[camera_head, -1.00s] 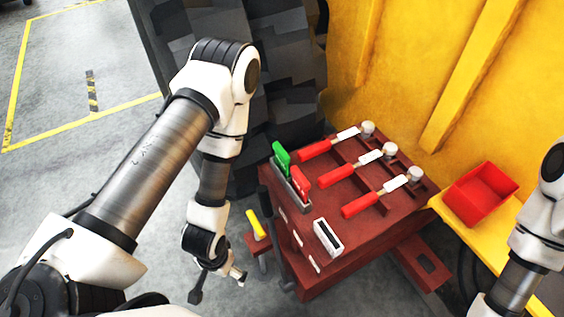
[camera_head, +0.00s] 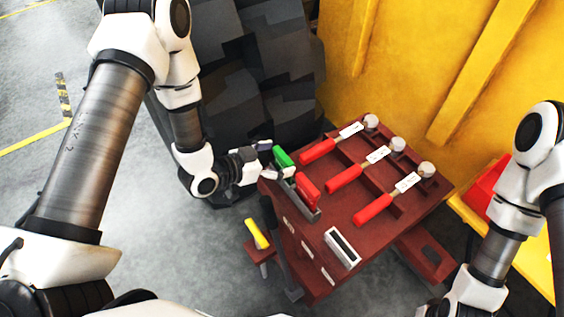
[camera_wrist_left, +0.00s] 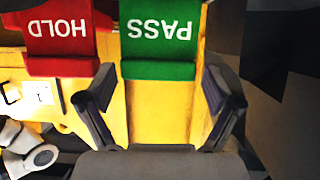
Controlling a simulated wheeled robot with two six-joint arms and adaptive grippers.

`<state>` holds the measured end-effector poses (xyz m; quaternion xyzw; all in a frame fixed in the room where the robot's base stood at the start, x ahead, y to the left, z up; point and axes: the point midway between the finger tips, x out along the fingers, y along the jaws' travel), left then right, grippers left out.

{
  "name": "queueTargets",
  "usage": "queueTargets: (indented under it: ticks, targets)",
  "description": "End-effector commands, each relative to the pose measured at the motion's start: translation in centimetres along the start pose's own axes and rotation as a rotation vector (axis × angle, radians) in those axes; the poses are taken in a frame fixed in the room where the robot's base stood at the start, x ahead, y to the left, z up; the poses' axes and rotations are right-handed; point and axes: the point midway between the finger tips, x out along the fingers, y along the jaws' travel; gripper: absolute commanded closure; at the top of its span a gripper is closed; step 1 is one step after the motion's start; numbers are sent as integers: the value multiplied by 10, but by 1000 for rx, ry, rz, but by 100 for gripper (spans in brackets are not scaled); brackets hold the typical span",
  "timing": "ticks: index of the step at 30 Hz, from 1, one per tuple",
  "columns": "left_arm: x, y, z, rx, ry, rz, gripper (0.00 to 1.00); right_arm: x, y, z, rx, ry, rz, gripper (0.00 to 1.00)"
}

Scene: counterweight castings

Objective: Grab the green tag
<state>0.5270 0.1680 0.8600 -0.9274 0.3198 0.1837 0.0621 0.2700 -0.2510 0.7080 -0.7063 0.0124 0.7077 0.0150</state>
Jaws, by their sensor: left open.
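The green tag (camera_head: 281,156) stands in a grey holder (camera_head: 314,215) at the left edge of the dark red cart top. In the left wrist view the green tag (camera_wrist_left: 160,35) reads "PASS" upside down. The red tag (camera_head: 307,190) stands beside it in the same holder; in the left wrist view this red tag (camera_wrist_left: 60,35) reads "HOLD". My left gripper (camera_head: 276,160) is open at the green tag. Contact cannot be told. My right arm shows at the right; its gripper is not visible.
Several red-handled hammers (camera_head: 345,177) lie in slots on the cart top (camera_head: 300,243). A white-framed device (camera_head: 342,248) lies near its front edge. A red bin (camera_head: 484,187) sits on a yellow ledge at the right.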

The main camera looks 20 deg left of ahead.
Motion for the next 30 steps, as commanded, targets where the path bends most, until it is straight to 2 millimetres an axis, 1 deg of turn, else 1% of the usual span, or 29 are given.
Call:
queueTargets:
  ticks: [1,3,5,10,11,12,14,15,25,29,30]
  targets:
    - [8,0,-2,5,-1,3,9,-4,0,0,0,0,0,60]
    - [16,0,-1,1,-1,1,9,-4,0,0,0,0,0,60]
    - [19,0,0,0,-1,1,9,-4,0,0,0,0,0,60]
    - [19,0,0,-2,-1,0,9,-3,0,0,1,0,0,60]
    - [19,0,0,-2,-1,0,20,-3,0,0,1,0,0,60]
    - [19,0,0,-2,-2,-1,34,-3,0,0,1,-1,0,60]
    - [19,0,1,-2,-2,-1,55,-3,0,0,1,0,0,60]
    - [19,0,1,-2,-2,-1,57,-3,0,0,0,0,0,60]
    - [18,0,0,-3,-5,0,57,-3,0,0,1,0,0,60]
    - [14,0,-10,-2,-3,0,57,-2,0,0,1,0,0,60]
    - [12,0,-15,-2,-2,-1,57,-1,0,0,1,0,0,60]
